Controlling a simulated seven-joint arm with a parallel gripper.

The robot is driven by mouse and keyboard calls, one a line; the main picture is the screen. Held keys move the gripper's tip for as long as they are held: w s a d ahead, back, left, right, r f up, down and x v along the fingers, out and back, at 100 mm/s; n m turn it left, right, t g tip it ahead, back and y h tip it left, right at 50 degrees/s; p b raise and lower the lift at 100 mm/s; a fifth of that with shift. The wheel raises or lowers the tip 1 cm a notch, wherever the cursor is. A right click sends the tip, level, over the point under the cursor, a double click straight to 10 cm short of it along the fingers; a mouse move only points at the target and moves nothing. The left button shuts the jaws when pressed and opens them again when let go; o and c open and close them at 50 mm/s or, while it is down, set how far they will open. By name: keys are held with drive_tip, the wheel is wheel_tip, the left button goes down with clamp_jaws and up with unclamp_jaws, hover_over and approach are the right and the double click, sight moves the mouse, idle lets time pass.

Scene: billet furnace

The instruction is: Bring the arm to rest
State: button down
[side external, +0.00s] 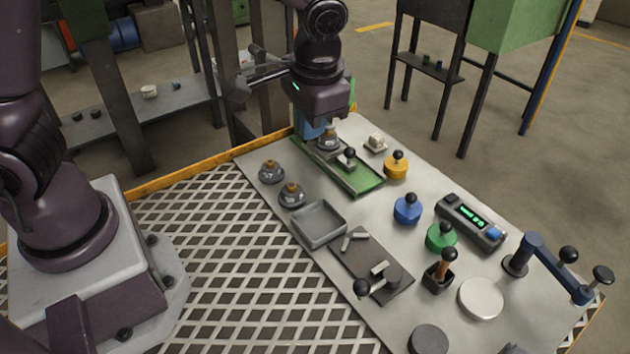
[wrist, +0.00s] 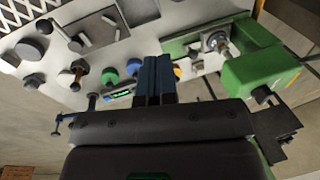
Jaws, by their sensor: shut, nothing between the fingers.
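My gripper (side external: 314,128) is at the far end of the grey work plate, over or just behind the green fixture (side external: 366,181); the exact gap is unclear. In the wrist view its two blue fingers (wrist: 154,66) are together with nothing between them. The wrist view shows the fixture's green block (wrist: 262,74) to the right of the fingers. The arm reaches down from above, and its upper links are cut off by the picture's top edge.
Two brass-topped weights (side external: 291,194) stand left of the fixture, near an empty grey tray (side external: 318,224). Yellow (side external: 396,166), blue (side external: 407,209) and green (side external: 440,237) knobbed pieces stand right of it. A display box (side external: 470,222) and blue crank arm (side external: 556,265) lie further right.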

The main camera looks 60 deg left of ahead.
drive_tip(key=s+a+r+t+h, duration=0.1)
drive_tip(key=s+a+r+t, duration=0.1)
drive_tip(key=s+r, duration=0.4)
drive_tip(key=s+a+r+t+h, duration=0.1)
drive_tip(key=s+a+r+t, duration=0.2)
drive_tip(key=s+r, duration=0.3)
drive_tip(key=s+a, duration=0.1)
drive_tip(key=s, duration=0.2)
drive_tip(key=shift+s+r+n, duration=0.35)
drive_tip(key=shift+n, duration=0.05)
